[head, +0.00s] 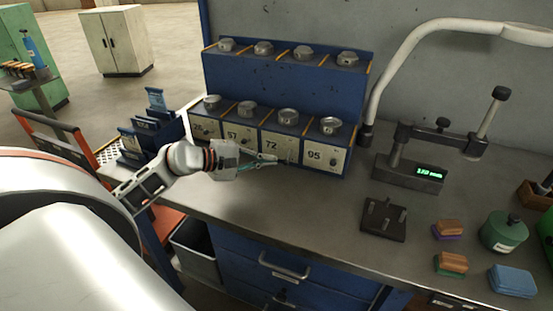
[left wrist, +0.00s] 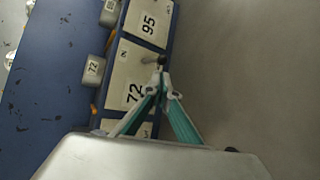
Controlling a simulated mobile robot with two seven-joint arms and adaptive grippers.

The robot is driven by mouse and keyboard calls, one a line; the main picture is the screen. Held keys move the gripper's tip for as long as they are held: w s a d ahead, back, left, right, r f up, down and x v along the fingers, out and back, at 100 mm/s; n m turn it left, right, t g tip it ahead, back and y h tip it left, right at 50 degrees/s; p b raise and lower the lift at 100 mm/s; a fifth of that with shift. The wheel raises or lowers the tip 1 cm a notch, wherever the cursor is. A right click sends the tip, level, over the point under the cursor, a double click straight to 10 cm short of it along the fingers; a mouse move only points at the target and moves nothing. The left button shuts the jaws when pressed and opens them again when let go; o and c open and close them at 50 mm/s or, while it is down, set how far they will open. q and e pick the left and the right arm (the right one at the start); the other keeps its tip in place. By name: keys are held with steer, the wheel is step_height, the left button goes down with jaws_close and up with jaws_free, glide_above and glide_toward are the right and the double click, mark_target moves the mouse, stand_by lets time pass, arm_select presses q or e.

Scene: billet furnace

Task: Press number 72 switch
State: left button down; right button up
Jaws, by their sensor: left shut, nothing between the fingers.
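The panel labelled 72 (head: 272,146) is on the blue rack's lower front row, between the panels labelled 57 (head: 234,136) and 95 (head: 315,156). It also shows in the left wrist view (left wrist: 127,77). A small dark switch (left wrist: 152,60) sits on the 72 panel, beside its number. My left gripper (head: 284,161) is shut and empty, with its tips in front of the 72 panel. In the left wrist view its tips (left wrist: 163,76) are close to that switch and partly cover it; I cannot tell whether they touch. My right gripper is out of view.
Metal canisters (head: 288,117) stand on the rack's ledge above the panels. The grey workbench (head: 300,200) is clear just in front of the rack. A dark fixture (head: 384,220), a lit digital gauge (head: 425,170) and several small blocks are farther right.

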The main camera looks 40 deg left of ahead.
mark_target(288, 157)
arm_select(q)
steer(key=x, duration=0.2)
steer(key=shift+w+d, duration=0.15)
steer(key=shift+w, duration=0.15)
steer(key=shift+w+d+f, duration=0.1)
steer(key=shift+w+f, duration=0.1)
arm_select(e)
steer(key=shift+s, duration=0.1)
arm_select(q)
steer(key=shift+w, duration=0.1)
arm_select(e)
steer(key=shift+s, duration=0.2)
